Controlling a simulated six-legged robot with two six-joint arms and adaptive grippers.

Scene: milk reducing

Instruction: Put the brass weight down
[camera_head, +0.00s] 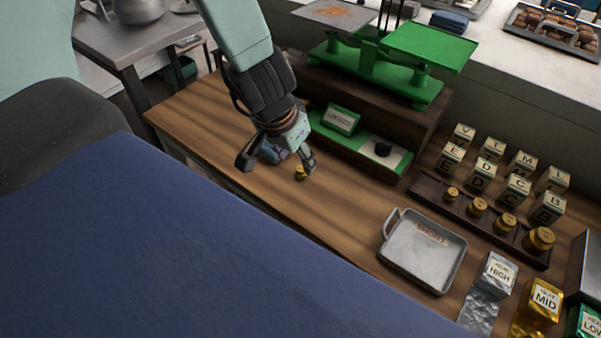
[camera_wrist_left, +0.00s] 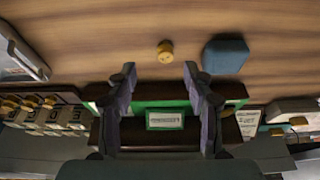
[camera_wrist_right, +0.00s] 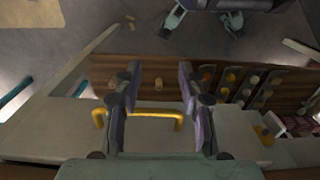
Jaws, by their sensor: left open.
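A small brass weight (camera_head: 300,173) stands on the wooden table just by the left gripper's fingertips. It also shows in the left wrist view (camera_wrist_left: 165,52), on bare wood beyond the fingertips and apart from them. My left gripper (camera_head: 277,165) is open with nothing between its fingers; it also shows in the left wrist view (camera_wrist_left: 160,70). My right gripper (camera_wrist_right: 159,68) shows only in its own wrist view, with its fingers apart and empty. Several more brass weights (camera_head: 477,206) sit in a dark rack (camera_head: 430,187) at the right.
A blue block (camera_wrist_left: 225,53) lies close to the weight. A green balance scale (camera_head: 385,70) stands on a raised wooden box behind. A grey tray (camera_head: 423,258), lettered cubes (camera_head: 491,149) and silver and gold labelled blocks fill the right side. Bare wood lies between gripper and tray.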

